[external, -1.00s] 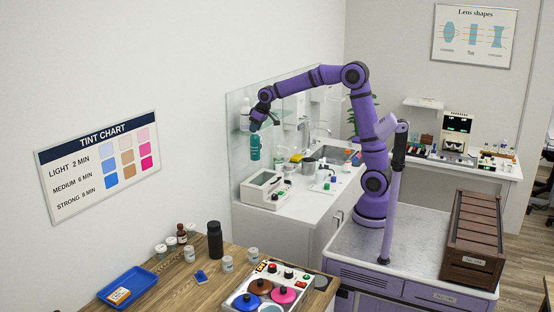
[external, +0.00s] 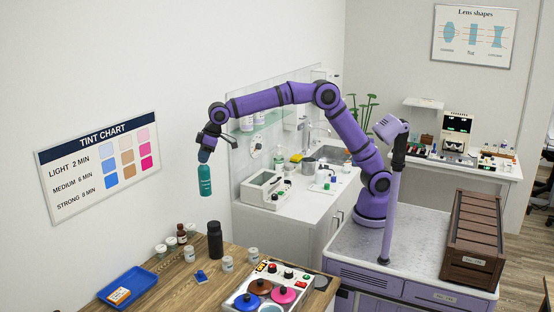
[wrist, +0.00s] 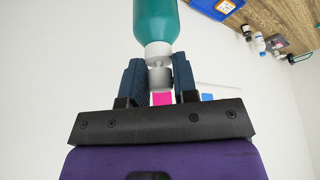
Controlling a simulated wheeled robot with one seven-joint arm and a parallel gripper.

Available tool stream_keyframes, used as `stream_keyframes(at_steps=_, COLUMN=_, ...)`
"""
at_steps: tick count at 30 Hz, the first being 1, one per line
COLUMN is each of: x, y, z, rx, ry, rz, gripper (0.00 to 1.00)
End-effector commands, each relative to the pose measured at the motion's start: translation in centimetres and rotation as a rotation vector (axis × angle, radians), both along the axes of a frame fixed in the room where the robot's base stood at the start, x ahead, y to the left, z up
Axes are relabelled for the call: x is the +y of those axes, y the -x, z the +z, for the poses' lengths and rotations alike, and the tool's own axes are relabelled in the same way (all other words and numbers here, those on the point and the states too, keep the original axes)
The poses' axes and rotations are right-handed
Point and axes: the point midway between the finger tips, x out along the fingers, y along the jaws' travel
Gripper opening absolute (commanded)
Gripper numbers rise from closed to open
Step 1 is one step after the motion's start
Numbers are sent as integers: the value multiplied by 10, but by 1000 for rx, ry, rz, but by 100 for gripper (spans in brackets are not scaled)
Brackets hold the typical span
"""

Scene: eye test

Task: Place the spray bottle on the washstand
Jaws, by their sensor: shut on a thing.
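The teal spray bottle (external: 205,181) hangs upright in the air below my gripper (external: 204,157), in front of the white wall. In the wrist view the bottle (wrist: 157,20) shows with its white neck and cap between the two fingers of my gripper (wrist: 160,78), which is shut on it. The washstand (external: 312,205) is a white counter with a sink and tap, to the right of the bottle and farther back than the wooden table. The bottle is clear of both surfaces.
A white device (external: 266,189) stands on the washstand's near end, with small bottles behind it. A glass panel with a shelf (external: 262,124) rises along its wall side. The wooden table (external: 190,283) holds a black bottle (external: 215,240), jars and a blue tray (external: 127,285).

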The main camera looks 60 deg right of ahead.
Motion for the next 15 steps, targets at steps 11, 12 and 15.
stream_keyframes(at_steps=11, x=150, y=93, z=-6, rx=-1, ry=1, rz=222, gripper=0)
stream_keyframes(at_steps=12, x=160, y=102, z=-7, rx=-2, ry=0, rz=239, gripper=0)
stream_keyframes(at_steps=15, x=182, y=121, z=-8, rx=-2, ry=-1, rz=274, gripper=0)
